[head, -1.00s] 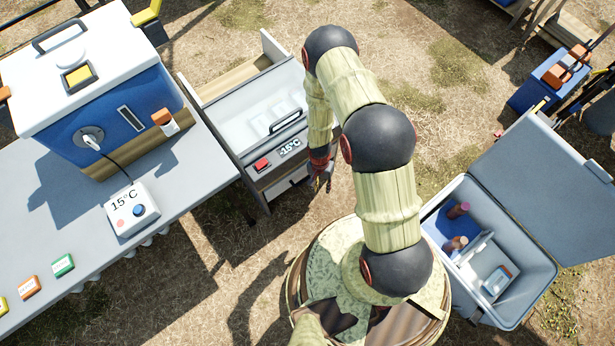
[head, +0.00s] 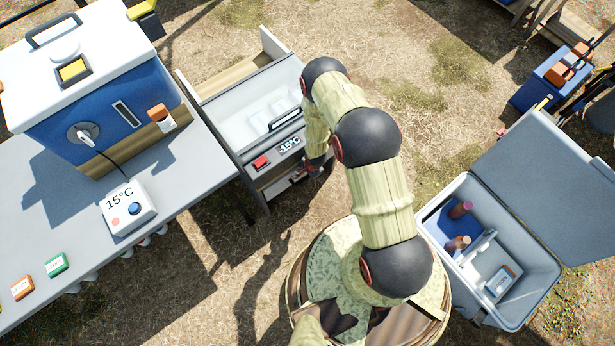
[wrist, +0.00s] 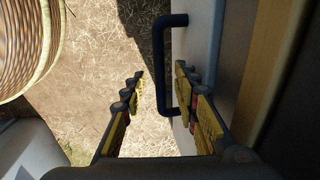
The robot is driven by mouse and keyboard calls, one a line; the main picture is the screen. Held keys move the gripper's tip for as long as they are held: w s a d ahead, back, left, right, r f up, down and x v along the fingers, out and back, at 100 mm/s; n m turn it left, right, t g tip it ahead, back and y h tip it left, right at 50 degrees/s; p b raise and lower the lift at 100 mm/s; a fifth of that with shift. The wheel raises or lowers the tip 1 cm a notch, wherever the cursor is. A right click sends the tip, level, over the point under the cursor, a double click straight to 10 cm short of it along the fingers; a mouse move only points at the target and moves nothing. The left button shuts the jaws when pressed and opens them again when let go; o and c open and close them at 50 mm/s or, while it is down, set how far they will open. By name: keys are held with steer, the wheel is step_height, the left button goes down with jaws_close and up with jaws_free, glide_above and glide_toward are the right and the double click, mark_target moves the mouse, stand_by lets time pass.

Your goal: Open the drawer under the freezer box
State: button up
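The freezer box (head: 262,112) has a clear top, a red button and a -15°C display. The drawer (head: 278,184) is below its front panel, partly hidden by my arm; it looks shut. In the wrist view, its dark blue U-shaped handle (wrist: 162,68) stands out from the pale drawer front (wrist: 205,30). My gripper (wrist: 165,80) is open, with the handle's bar between its fingers. The right finger overlaps the gap behind the bar; I cannot tell whether it touches. In the head view my gripper is at the drawer front, mostly hidden.
A grey table (head: 175,180) with a blue cooler (head: 110,110) and a 15°C control box (head: 127,205) stands left of the freezer. An open grey cooler (head: 525,295) stands at the right. The ground ahead is clear.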

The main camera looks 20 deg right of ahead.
steer(key=shift+w+f, duration=0.15)
steer(key=shift+f, duration=0.5)
steer(key=c, duration=0.4)
steer(key=c, duration=0.3)
jaws_close()
